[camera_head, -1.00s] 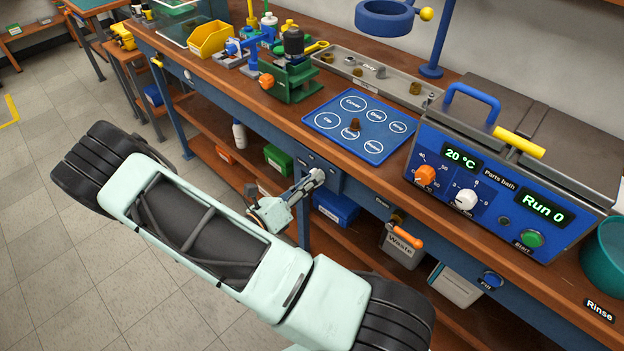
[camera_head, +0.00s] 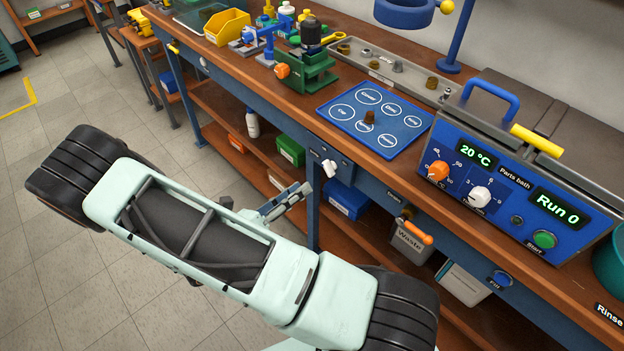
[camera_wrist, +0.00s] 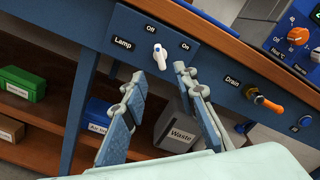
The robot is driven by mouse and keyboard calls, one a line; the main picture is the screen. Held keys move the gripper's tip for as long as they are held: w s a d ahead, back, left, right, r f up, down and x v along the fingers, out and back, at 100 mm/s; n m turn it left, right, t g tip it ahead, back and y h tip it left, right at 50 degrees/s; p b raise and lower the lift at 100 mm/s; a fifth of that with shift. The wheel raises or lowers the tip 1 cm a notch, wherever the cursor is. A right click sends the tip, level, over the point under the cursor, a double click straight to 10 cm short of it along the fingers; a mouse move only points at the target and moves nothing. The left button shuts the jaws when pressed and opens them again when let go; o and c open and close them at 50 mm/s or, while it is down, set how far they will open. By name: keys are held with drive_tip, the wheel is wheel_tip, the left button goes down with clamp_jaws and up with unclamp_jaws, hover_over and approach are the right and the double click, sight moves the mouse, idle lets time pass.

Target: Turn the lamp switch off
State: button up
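The lamp switch is a white knob (camera_wrist: 160,55) on a blue panel under the bench's front edge, with "Lamp", "Off" and "On" labels around it. Its upper end points roughly toward "Off" in the wrist view. The knob also shows in the head view (camera_head: 329,168). My gripper (camera_wrist: 159,74) is open and empty, with its fingers on either side of the line to the knob. In the head view, my gripper (camera_head: 302,190) is low and left of the knob, with a gap between them. The lamp itself cannot be identified.
The drain valve (camera_wrist: 265,103) with its orange handle sticks out to the right of the panel. A waste bin (camera_wrist: 180,128) and a green box (camera_wrist: 22,83) are below. The parts bath (camera_head: 505,200) stands on the bench top. Open floor (camera_head: 50,260) lies to the left.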

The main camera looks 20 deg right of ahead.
drive_tip(key=shift+v, duration=1.3)
drive_tip(key=shift+w, duration=0.1)
